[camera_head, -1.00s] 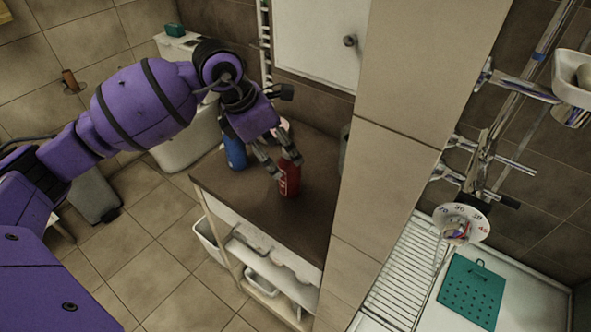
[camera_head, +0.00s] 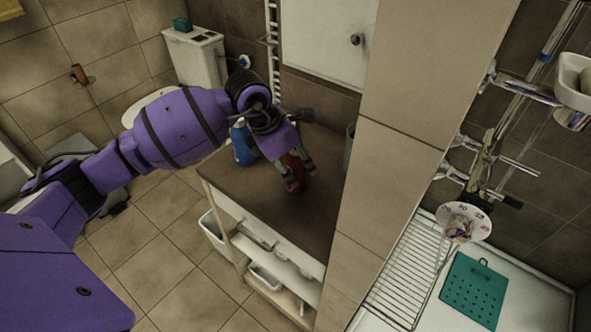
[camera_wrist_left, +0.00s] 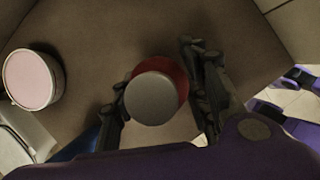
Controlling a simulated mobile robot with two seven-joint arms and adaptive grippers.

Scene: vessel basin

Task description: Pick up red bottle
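The red bottle (camera_head: 293,177) stands on the brown counter (camera_head: 240,185), partly hidden by my left gripper (camera_head: 297,170). In the left wrist view the bottle (camera_wrist_left: 178,78) is seen from above, with its round grey cap (camera_wrist_left: 152,98) facing the camera. The fingers of my left gripper (camera_wrist_left: 158,92) are spread on either side of the bottle. A narrow gap shows at the left finger; the right finger is very close to the bottle, and contact there is unclear. My right gripper is in neither view.
A blue bottle (camera_head: 241,146) stands left of the red one. A round tub with a pale lid (camera_wrist_left: 33,78) is on the counter. A tiled wall (camera_head: 395,150) bounds the counter on the right. The counter's front is clear.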

